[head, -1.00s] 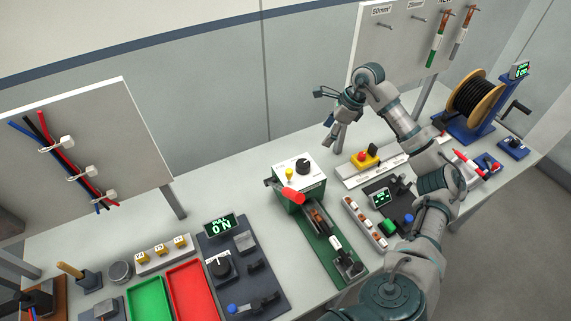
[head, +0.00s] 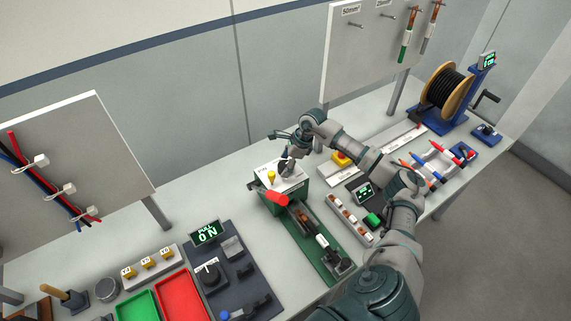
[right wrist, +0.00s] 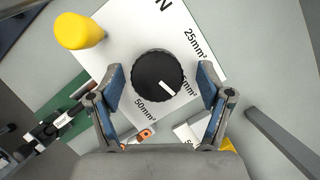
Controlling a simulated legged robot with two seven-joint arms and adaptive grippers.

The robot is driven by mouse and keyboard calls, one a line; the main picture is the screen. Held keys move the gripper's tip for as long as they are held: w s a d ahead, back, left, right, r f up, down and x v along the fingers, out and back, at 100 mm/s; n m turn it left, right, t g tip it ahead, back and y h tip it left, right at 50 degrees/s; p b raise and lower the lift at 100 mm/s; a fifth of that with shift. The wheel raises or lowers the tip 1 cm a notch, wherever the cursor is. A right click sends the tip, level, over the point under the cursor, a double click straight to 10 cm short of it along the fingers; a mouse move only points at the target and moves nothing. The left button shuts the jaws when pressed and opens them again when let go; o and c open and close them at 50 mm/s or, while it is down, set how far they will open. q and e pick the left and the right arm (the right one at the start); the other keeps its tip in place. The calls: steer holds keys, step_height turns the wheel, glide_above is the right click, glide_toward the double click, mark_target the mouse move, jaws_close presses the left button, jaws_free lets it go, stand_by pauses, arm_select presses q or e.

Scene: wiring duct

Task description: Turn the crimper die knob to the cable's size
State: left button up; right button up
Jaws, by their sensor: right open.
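The die knob (right wrist: 157,77) is round and black, on the white top plate of the green crimper (head: 291,198). It also shows in the head view (head: 286,168), partly behind my gripper. Its white mark is on the lower right of its face, on the side between the 50mm² label (right wrist: 145,109) and a label partly hidden by a finger. The 25mm² label (right wrist: 195,43) is farther up right. My right gripper (right wrist: 160,75) is open, with a finger on each side of the knob and gaps visible between. My left gripper is not in view.
A yellow post (right wrist: 79,31) stands beside the knob. A red-ended handle (head: 276,198) sticks out at the crimper's front. A black cable reel (head: 447,88) stands far right. A board (head: 375,45) with size labels and hanging cables is behind. A red tray (head: 183,298) is at front left.

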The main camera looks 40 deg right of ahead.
steer(key=shift+a+f, duration=0.2)
steer(key=shift+f, duration=0.05)
steer(key=c, duration=1.2)
steer(key=shift+o, duration=0.2)
steer(key=shift+w+n+b, duration=0.1)
steer(key=shift+n+b, duration=0.45)
steer(key=shift+n, duration=0.35)
steer(key=shift+n+g, duration=0.6)
steer(key=shift+n, duration=0.3)
steer(key=o, duration=1.2)
steer(key=shift+d, duration=0.1)
steer(key=shift+c, duration=0.2)
steer(key=shift+y, duration=0.3)
